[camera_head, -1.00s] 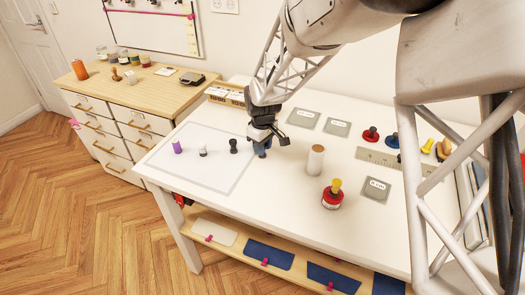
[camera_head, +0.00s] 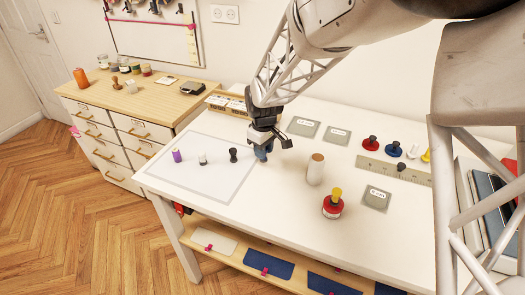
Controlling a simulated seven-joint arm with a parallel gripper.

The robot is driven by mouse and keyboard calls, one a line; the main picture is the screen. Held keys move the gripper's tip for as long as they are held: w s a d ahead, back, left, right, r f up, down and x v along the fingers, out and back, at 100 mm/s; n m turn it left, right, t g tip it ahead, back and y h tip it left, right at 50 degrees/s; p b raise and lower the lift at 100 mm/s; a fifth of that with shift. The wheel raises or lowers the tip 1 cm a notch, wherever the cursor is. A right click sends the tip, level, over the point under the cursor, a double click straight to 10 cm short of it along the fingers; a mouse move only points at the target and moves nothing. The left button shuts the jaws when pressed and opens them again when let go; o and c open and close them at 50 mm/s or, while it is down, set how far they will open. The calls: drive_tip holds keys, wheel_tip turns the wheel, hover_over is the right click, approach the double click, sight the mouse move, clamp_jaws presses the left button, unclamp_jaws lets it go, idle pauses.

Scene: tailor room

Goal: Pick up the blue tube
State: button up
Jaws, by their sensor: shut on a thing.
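My gripper (camera_head: 262,150) reaches down over the white table (camera_head: 290,215), at the right edge of the pale grey-bordered sheet (camera_head: 215,185). It is shut on a blue tube (camera_head: 261,154), of which only the lower part shows beneath the fingers. The fingers hide the rest of the tube. The tube's bottom is at or close to the table surface; I cannot tell whether it touches.
On the sheet stand a purple tube (camera_head: 177,155), a small white-and-black piece (camera_head: 202,159) and a black stamp (camera_head: 233,155). To the right are a pale cylinder (camera_head: 315,170), a red jar with yellow top (camera_head: 333,203), grey pads (camera_head: 376,198) and a ruler (camera_head: 395,170).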

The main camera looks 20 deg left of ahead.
drive_tip(key=s+d, duration=0.3)
drive_tip(key=s, duration=0.1)
drive_tip(key=s+d+r, duration=0.1)
drive_tip(key=s+d, duration=0.5)
drive_tip(key=s, duration=0.1)
drive_tip(key=shift+s+r, duration=0.25)
drive_tip(key=shift+s, duration=0.05)
idle(0.5)
